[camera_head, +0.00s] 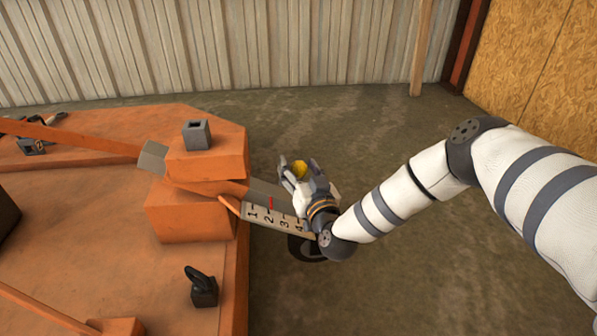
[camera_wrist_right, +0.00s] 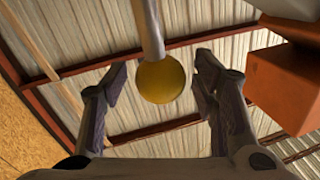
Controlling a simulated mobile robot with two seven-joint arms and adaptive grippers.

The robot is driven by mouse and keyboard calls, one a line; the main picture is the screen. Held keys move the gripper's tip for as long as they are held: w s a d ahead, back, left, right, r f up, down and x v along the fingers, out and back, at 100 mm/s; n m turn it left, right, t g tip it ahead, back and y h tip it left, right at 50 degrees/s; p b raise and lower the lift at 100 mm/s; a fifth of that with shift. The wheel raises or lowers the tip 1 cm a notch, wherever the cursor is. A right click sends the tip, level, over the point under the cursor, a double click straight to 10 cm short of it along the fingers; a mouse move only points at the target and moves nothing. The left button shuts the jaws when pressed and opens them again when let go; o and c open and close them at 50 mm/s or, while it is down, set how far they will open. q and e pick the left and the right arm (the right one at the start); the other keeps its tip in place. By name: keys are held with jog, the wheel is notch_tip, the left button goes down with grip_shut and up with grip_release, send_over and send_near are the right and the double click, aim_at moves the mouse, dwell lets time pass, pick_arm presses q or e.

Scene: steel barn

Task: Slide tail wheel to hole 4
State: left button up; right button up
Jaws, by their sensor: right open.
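A grey bar marked 1 to 4 (camera_head: 268,217) sticks out to the right from the orange implement (camera_head: 205,222). A red mark (camera_head: 271,202) stands on it near the 2 and 3. The black tail wheel (camera_head: 306,256) shows below the bar's outer end, partly hidden by the bar and my right arm. My right gripper (camera_head: 296,167) is over the bar's outer end. In the right wrist view, its open fingers stand either side of a yellow round knob (camera_wrist_right: 160,82) on a grey rod (camera_wrist_right: 148,25), with gaps on both sides. My left gripper is not in view.
A grey square socket (camera_head: 196,134) sits on the orange block. A black clamp-like piece (camera_head: 202,287) stands on the orange deck at the front. A small dark tool (camera_head: 34,146) lies at the far left. The concrete floor (camera_head: 400,270) to the right is clear.

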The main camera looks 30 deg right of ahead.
grip_shut()
jog(key=s+d+f, duration=0.3)
jog(key=d+f, duration=0.1)
jog(key=d, duration=0.2)
jog(key=shift+s+d+f, duration=0.15)
jog(key=shift+d, duration=0.15)
grip_release()
jog(key=v, duration=1.2)
